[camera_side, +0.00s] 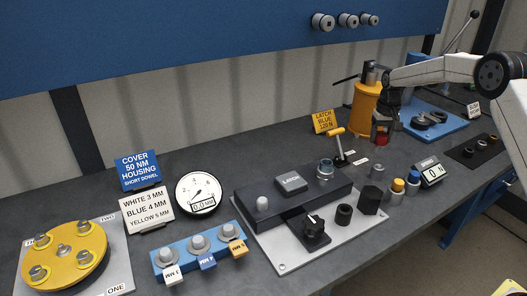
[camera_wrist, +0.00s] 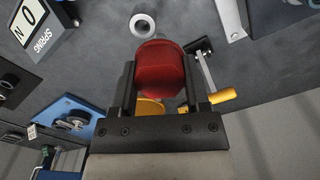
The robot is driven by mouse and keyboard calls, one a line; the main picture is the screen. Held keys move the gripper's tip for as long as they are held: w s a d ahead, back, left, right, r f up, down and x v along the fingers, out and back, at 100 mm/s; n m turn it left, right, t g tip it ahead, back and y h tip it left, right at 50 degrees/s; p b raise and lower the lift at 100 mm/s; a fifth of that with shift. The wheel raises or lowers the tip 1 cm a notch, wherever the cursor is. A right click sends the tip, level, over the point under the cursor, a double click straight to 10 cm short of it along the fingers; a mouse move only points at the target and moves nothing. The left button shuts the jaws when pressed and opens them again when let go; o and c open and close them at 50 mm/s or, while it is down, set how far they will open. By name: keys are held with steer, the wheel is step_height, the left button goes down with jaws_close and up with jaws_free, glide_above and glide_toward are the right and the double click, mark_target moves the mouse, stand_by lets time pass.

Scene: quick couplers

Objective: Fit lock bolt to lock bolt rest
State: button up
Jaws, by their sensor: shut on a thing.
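My gripper (camera_side: 381,126) hangs over the back right of the bench, left of the blue plate. It is shut on a red piece (camera_side: 381,138). In the wrist view the red piece (camera_wrist: 160,66) has a rounded, many-sided end and sits between the two dark fingers of my gripper (camera_wrist: 158,80). No label marks it as the lock bolt. A small grey metal ring (camera_wrist: 143,25) lies just beyond the red piece in the wrist view. I cannot tell which thing is the lock bolt rest.
A lever with a yellow handle (camera_side: 337,131) stands left of my gripper. A yellow cylinder (camera_side: 365,105) stands close behind it. A dark latch block (camera_side: 290,187) on a grey plate is at front left. The spring readout (camera_side: 431,172) is at front right.

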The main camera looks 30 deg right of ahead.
steer(key=d, duration=0.3)
steer(key=shift+w+d+r+m, duration=0.2)
steer(key=shift+d+m, duration=0.15)
steer(key=shift+m, duration=0.05)
steer(key=shift+f, duration=0.15)
steer(key=shift+f, duration=2.75)
steer(key=shift+f, duration=2.4)
stand_by(2.0)
